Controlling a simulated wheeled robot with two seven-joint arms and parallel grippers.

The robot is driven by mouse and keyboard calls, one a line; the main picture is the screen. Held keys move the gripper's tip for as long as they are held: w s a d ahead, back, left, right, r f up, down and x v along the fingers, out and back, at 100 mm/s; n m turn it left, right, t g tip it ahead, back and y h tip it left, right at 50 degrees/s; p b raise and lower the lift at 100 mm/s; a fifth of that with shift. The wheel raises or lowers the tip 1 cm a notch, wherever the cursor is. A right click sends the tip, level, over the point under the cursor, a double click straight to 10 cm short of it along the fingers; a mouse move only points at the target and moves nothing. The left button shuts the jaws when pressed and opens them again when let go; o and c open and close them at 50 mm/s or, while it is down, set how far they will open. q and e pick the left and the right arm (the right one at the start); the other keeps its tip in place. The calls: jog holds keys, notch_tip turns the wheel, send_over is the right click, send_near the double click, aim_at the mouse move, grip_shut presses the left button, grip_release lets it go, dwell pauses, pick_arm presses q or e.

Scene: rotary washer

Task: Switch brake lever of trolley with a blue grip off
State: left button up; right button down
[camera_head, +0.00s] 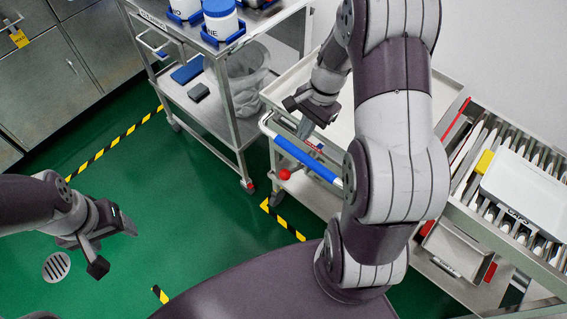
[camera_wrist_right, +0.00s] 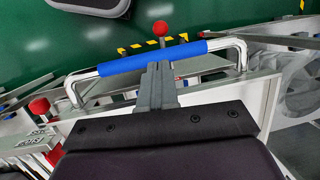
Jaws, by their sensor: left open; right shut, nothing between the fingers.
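The trolley (camera_head: 290,84) with the blue grip (camera_head: 306,159) stands right of centre in the head view, partly hidden by my right arm. A lever with a red ball knob (camera_head: 285,174) sticks out below the grip. In the right wrist view, the blue grip (camera_wrist_right: 152,63) runs across the middle and a red knob (camera_wrist_right: 160,28) shows just beyond it. Another red knob (camera_wrist_right: 39,106) shows at the left. My right gripper (camera_wrist_right: 156,72) is shut and empty, its fingertips close at the grip; contact is unclear. My left gripper (camera_head: 115,244) is open and empty over the floor.
A steel cart (camera_head: 236,95) with white-and-blue containers stands behind, at the trolley's left. A roller conveyor (camera_head: 500,215) with a white tray (camera_head: 527,190) is at the right. Steel cabinets (camera_head: 60,75) line the upper left. Green floor (camera_head: 170,200) is clear at centre left.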

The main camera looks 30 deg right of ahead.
jog(key=b, duration=0.2)
send_near(286, 171)
jog(key=x, duration=0.7)
pick_arm(q)
jog(key=f, duration=0.2)
jog(key=shift+w+a+f, duration=0.1)
jog(key=shift+a+f, duration=0.25)
